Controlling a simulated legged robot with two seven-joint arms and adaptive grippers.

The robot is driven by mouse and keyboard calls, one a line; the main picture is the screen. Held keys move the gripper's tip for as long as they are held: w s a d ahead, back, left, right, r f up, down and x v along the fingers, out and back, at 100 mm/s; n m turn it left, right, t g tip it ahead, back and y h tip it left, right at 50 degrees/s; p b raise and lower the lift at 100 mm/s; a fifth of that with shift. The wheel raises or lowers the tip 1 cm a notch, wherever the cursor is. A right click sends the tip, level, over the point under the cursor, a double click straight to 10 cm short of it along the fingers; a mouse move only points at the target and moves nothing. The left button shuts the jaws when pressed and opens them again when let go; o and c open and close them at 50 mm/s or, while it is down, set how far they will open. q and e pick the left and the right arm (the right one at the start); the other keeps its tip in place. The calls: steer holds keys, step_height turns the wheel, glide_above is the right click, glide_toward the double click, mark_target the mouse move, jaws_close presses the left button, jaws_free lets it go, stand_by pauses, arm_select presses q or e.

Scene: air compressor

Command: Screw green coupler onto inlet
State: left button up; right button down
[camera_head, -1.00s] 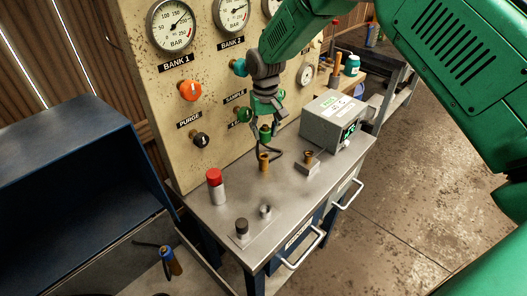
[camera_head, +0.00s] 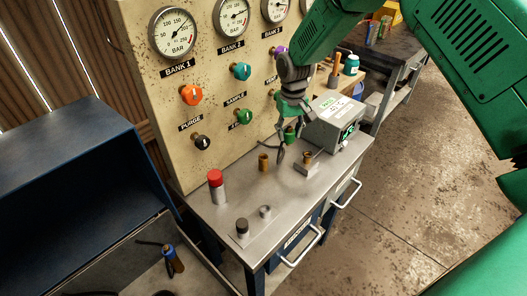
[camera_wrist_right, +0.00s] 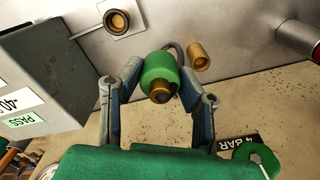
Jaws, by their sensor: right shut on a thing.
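My right gripper (camera_head: 289,127) is shut on the green coupler (camera_head: 290,136), holding it above the bench top. In the wrist view the coupler (camera_wrist_right: 160,70) sits between the two fingers, with its brass end showing. A dark hose (camera_head: 281,152) curves near the coupler. A brass fitting on a small grey plate (camera_head: 307,158) stands right of and below the coupler, apart from it. It also shows at the top left of the wrist view (camera_wrist_right: 118,21). Another brass fitting (camera_head: 263,162) stands to the left. I cannot tell which is the inlet. My left gripper is not in view.
The grey box with a display (camera_head: 334,121) stands close to the right of the gripper. The gauge panel (camera_head: 150,90) with coloured knobs rises behind. A red-topped cylinder (camera_head: 216,187) and a black knob (camera_head: 242,227) stand at the bench's left.

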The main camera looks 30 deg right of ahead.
steer(key=s+d+p, duration=0.1)
steer(key=s+d, duration=0.2)
steer(key=d, duration=0.3)
steer(key=shift+p, duration=0.35)
steer(key=shift+f, duration=0.1)
stand_by(0.9)
steer(key=shift+f+b, duration=0.85)
steer(key=shift+f, duration=0.6)
steer(key=shift+f+b, duration=0.45)
steer(key=shift+f, duration=0.6)
stand_by(0.5)
steer(key=shift+a+f, duration=0.1)
stand_by(0.7)
